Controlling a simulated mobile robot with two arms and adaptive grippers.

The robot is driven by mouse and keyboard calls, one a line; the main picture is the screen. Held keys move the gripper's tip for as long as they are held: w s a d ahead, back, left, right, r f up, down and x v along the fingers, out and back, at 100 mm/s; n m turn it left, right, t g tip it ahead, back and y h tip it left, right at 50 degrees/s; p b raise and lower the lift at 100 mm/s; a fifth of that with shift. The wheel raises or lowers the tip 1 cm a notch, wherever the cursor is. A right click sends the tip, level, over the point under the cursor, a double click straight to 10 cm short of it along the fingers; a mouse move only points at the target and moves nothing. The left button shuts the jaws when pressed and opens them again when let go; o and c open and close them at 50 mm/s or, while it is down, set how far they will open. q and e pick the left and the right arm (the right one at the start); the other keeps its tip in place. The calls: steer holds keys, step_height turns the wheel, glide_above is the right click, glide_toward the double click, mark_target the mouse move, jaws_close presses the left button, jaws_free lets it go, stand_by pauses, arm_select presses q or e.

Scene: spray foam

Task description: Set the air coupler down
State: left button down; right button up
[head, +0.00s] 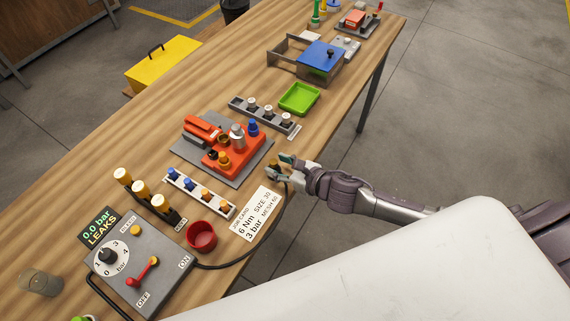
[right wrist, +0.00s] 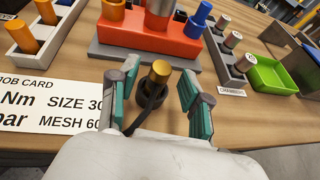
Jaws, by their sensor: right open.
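The air coupler, with a brass-coloured end (right wrist: 160,72) and a dark lower part with a black hose, stands roughly upright between my right fingers in the right wrist view. It appears to rest on the wooden table near the front edge. My right gripper (right wrist: 157,88) is open around it, with teal pads on both sides and apparent gaps. In the head view my right gripper (head: 284,164) is at the table's front edge, right of the orange unit (head: 228,158), and largely hides the coupler. My left gripper is not in view.
The job card (head: 257,214) lies just left of the gripper. The black hose (head: 240,261) runs to the grey control box (head: 150,262). A red cup (head: 201,236), a rack of blue and orange parts (head: 198,193), a chambers rack (head: 264,113) and a green tray (head: 299,99) stand nearby.

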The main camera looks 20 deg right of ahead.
steer(key=shift+s+d+r, duration=0.1)
steer(key=shift+s+d, duration=0.1)
steer(key=shift+s, duration=0.05)
steer(key=b+v, duration=0.2)
steer(key=v, duration=0.9)
steer(key=shift+s+r+b, duration=0.15)
steer(key=shift+s+b, duration=0.05)
steer(key=shift+b, duration=0.2)
steer(key=s+d+f+m+g+h, duration=0.15)
steer(key=d+f+m, duration=0.25)
steer(key=f+m, duration=0.4)
steer(key=s+d+f+m+g+h, duration=0.1)
steer(key=d+f+m+h, duration=0.3)
steer(key=f, duration=0.6)
steer(key=s+d+f+m+g+h, duration=0.1)
steer(key=d+f+m, duration=0.4)
steer(key=f+m, duration=0.3)
steer(key=s+a+f+m+g+b, duration=0.1)
steer(key=s+a+f+m+g, duration=0.2)
steer(key=s+f+m, duration=0.6)
steer(key=s+a+f+m+g+b, duration=0.1)
steer(key=s+a+f+m+g, duration=0.3)
steer(key=s+a+f+m, duration=0.3)
steer(key=shift+s+a+f+m, duration=0.1)
steer(key=shift+s+f+m, duration=0.75)
steer(key=shift+s+f, duration=1.65)
steer(key=shift+s+a+f+m, duration=0.1)
steer(key=shift+s+f+m, duration=0.9)
steer(key=shift+s, duration=2.85)
